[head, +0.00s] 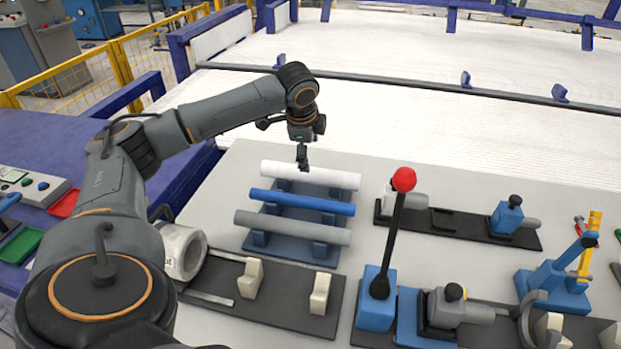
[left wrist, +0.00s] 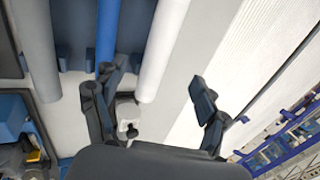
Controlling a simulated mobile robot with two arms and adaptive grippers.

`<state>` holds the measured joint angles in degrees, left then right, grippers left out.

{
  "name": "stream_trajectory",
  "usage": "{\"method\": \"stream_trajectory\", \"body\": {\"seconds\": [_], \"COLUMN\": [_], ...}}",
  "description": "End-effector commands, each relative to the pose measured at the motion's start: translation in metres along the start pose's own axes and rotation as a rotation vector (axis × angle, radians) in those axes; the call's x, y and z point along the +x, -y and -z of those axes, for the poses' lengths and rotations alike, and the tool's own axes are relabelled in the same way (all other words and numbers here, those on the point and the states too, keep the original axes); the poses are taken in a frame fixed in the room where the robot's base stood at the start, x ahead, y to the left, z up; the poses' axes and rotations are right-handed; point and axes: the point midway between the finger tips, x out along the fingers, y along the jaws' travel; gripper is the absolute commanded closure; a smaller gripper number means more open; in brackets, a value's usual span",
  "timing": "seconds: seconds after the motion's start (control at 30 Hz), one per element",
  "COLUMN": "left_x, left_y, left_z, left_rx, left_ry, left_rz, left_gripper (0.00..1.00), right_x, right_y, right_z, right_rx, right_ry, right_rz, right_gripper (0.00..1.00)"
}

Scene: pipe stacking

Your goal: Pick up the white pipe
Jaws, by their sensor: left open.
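The white pipe (head: 330,178) lies across the far side of a blue rack, beyond the blue pipe (head: 302,202) and the grey pipe (head: 292,227). My left gripper (head: 302,160) is over the left part of the white pipe and hides a bit of it. In the left wrist view the left gripper (left wrist: 152,95) is open, with one finger near the blue pipe (left wrist: 108,35) and the other over the light table to the right. The white pipe (left wrist: 162,50) runs between the two fingers there, with nothing gripped. My right gripper is not in view.
The blue rack (head: 262,240) holds all three pipes on a grey table (head: 225,190). A red-knobbed lever (head: 403,180) stands upright to the right. A dark fixture plate (head: 215,275) lies in front, and a white cylinder (head: 182,250) is beside my arm. The table left of the rack is clear.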

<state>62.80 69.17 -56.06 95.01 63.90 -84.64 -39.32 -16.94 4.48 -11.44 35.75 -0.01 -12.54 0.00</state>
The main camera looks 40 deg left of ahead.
Motion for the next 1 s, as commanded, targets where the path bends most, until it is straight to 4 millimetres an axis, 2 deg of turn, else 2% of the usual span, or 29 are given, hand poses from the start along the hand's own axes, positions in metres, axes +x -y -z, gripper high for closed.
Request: {"method": "stream_trajectory", "body": {"seconds": [0.1, 0.3, 0.53, 0.7, 0.8, 1.0], "left_x": [0.025, 0.057, 0.072, 0.097, 0.11, 0.117], "left_y": [0.0, 0.0, 0.0, 0.001, 0.001, 0.001], "left_z": [-0.001, -0.001, -0.004, -0.014, -0.012, -0.013], "left_rx": [0.0, -0.001, 0.0, -0.001, 0.0, 0.002], "left_ry": [0.003, 0.002, 0.003, 0.003, 0.001, 0.0], "left_rz": [-0.003, -0.002, -0.002, -0.001, -0.001, 0.001], "left_gripper": [0.26, 0.26, 0.26, 0.26, 0.26, 0.26], "right_x": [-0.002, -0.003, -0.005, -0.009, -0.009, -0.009], "right_y": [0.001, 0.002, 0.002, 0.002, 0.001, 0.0], "right_z": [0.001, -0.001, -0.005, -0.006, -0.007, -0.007], "right_rx": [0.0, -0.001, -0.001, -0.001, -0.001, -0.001], "right_ry": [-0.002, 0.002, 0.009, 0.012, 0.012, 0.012], "right_rz": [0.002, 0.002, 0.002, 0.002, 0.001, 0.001], "right_gripper": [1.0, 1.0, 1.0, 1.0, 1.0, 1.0]}}
